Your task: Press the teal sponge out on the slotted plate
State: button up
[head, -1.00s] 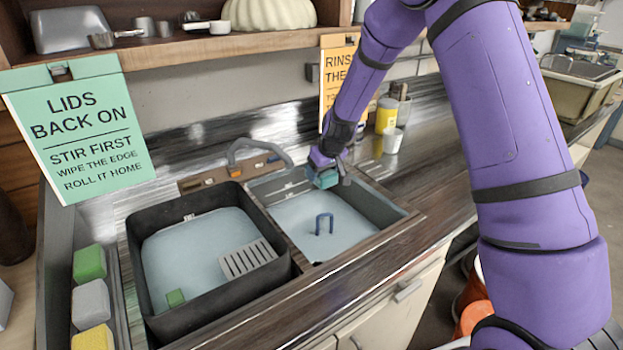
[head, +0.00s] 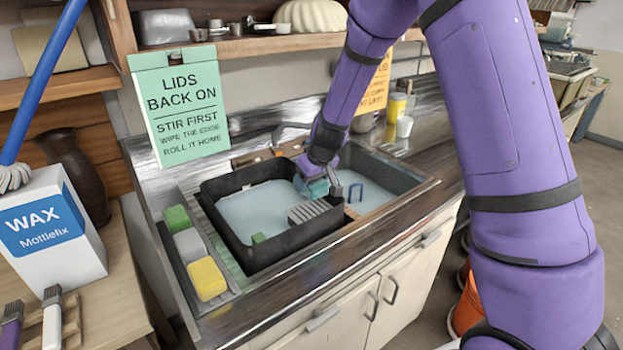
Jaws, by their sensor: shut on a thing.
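My gripper (head: 318,172) is shut on the teal sponge (head: 317,188). It holds the sponge over the right part of the black basin (head: 262,262), just behind the slotted plate (head: 309,211). The slotted plate is light grey and sits at the basin's right front side. I cannot tell whether the sponge touches the plate or hangs above it. My forearm and wrist hide part of the basin's back right edge.
Green (head: 176,219), grey (head: 188,245) and yellow (head: 206,279) sponges line a tray at left. A wax box (head: 50,232) stands far left.

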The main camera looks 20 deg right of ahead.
send_over(310, 209)
jog(key=shift+s+d+f, duration=0.1)
jog(key=shift+s+f, duration=0.1)
jog(key=shift+f, duration=1.25)
jog(key=shift+s+d+f, duration=0.1)
jog(key=shift+s+f, duration=0.1)
jog(key=shift+f, duration=1.25)
jog(key=shift+f, duration=1.2)
dwell(0.8)
jog(key=shift+a+r, duration=0.1)
jog(key=shift+r, duration=3.45)
